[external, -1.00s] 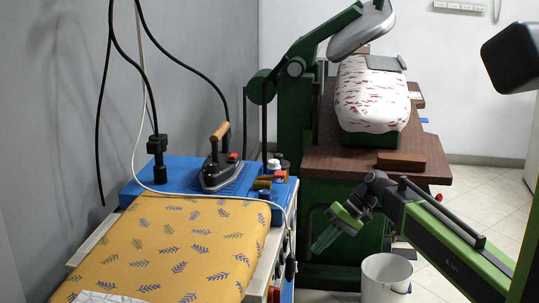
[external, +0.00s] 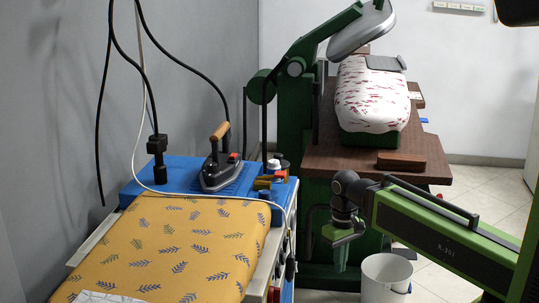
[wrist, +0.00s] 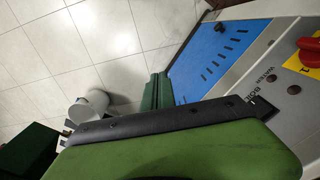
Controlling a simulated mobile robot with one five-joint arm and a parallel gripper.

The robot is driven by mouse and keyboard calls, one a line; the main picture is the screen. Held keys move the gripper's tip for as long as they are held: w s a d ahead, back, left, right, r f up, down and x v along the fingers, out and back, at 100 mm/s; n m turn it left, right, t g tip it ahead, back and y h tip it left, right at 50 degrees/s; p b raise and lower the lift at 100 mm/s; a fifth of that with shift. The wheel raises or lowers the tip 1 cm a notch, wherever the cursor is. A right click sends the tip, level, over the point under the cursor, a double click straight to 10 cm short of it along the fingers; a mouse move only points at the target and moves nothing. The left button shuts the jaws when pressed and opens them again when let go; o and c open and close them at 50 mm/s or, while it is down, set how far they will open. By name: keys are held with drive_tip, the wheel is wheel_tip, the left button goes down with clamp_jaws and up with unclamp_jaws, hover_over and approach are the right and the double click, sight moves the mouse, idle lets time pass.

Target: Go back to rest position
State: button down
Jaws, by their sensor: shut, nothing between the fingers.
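My gripper (external: 341,264) hangs from the end of my green arm in the external view. Its fingers point almost straight down and are shut with nothing between them. It is in the air between the ironing table and the dark green press, to the left of the white bucket. The fingers are small and partly lost against the dark green press behind them. The fingertips are not clear in the wrist view.
The ironing table with a yellow leaf-print cover (external: 180,250) is at left, with an iron (external: 220,170) on its blue end. A white bucket (external: 385,274) stands on the floor, also in the wrist view (wrist: 97,100). The press table (external: 430,165) is behind my arm.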

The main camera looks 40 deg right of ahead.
wheel_tip(320, 180, up, 13)
drive_tip(key=p, duration=1)
drive_tip(key=shift+f, duration=0.1)
idle(0.7)
